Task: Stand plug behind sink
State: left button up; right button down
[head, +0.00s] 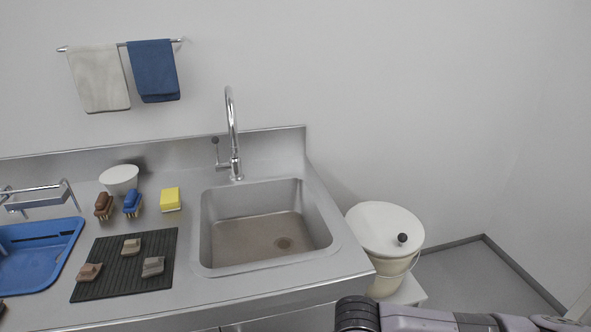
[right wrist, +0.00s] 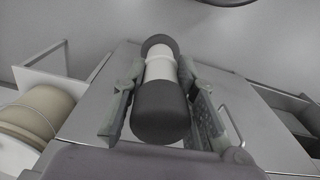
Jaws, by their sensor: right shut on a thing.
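My right gripper (right wrist: 160,105) is shut on a rounded cylinder (right wrist: 160,108) with dark grey ends and a white middle. The fingers lie along both sides of it. I cannot tell for certain whether it is the plug; no other plug shows. My left gripper is not in view. The right gripper is outside the head view.
A black ribbed mat (head: 110,289) with several sherds lies left of the sink. Brushes, a yellow sponge (head: 170,199), a white bowl (head: 119,179) and a blue tray (head: 45,270) are nearby. A lidded bucket (head: 385,229) stands to the right.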

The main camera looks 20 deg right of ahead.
aim_at(293, 171)
jog(key=i+l, duration=0.1)
jog(key=l, duration=0.35)
jog(key=i+l, duration=0.1)
jog(key=l, duration=0.3)
jog(key=i+l, duration=0.15)
jog(key=l, duration=0.3)
jog(key=i+l, duration=0.1)
jog(key=l, duration=0.3)
jog(key=i+l, duration=0.1)
jog(key=l, duration=0.35)
jog(key=i+l, duration=0.1)
jog(key=l, duration=0.3)
jog(key=l+u, duration=0.3)
jog(key=u, duration=0.15)
jog(key=i+l+u, duration=0.1)
jog(key=l+u, duration=0.2)
jog(key=u, duration=0.15)
jog(key=l+u, duration=0.25)
jog(key=u, duration=0.2)
